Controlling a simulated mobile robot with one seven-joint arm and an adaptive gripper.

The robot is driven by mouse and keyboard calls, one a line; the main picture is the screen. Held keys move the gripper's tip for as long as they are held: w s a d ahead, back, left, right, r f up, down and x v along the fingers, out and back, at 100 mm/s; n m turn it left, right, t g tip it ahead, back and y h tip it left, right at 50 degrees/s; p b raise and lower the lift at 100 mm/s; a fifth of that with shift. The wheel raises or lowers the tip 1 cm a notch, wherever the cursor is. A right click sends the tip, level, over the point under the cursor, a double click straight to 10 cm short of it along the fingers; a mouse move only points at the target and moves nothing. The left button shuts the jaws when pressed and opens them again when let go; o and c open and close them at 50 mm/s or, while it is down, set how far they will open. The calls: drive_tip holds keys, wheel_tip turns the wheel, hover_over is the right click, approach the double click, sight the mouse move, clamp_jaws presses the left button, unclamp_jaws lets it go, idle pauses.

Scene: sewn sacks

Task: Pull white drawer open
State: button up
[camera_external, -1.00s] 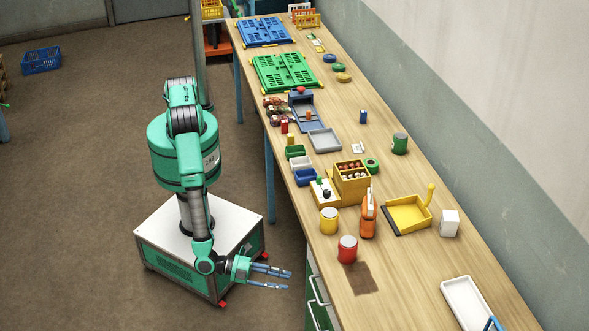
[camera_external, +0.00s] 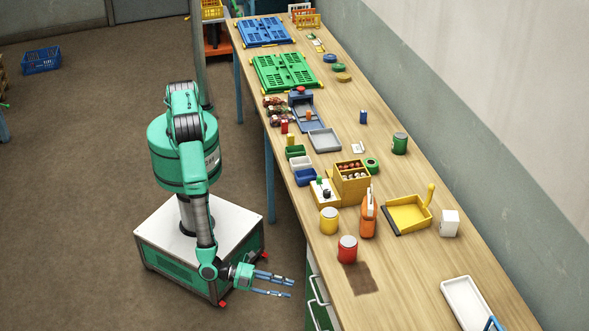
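Below the near part of the bench, a drawer unit shows a pale upper drawer front (camera_external: 313,268) and a green lower front (camera_external: 321,317), each with a light bar handle (camera_external: 318,290). The fronts are seen at a steep angle and look closed; the lower part is cut off by the frame edge. My gripper (camera_external: 291,287) is in front of the unit, to the left of the handles. Its two blue fingers are spread apart, point right toward the handles and hold nothing. A gap shows between the fingertips and the handles.
The long wooden bench (camera_external: 415,290) runs along the wall. A red can (camera_external: 347,250), a yellow can (camera_external: 328,221) and an orange bottle (camera_external: 368,215) stand near its edge above the drawers. A white tray (camera_external: 452,290) lies at the near right. The floor (camera_external: 90,250) left of my base is clear.

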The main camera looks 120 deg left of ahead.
drive_tip(key=b+x, duration=0.1)
drive_tip(key=x, duration=1)
drive_tip(key=shift+w, duration=0.15)
clamp_jaws()
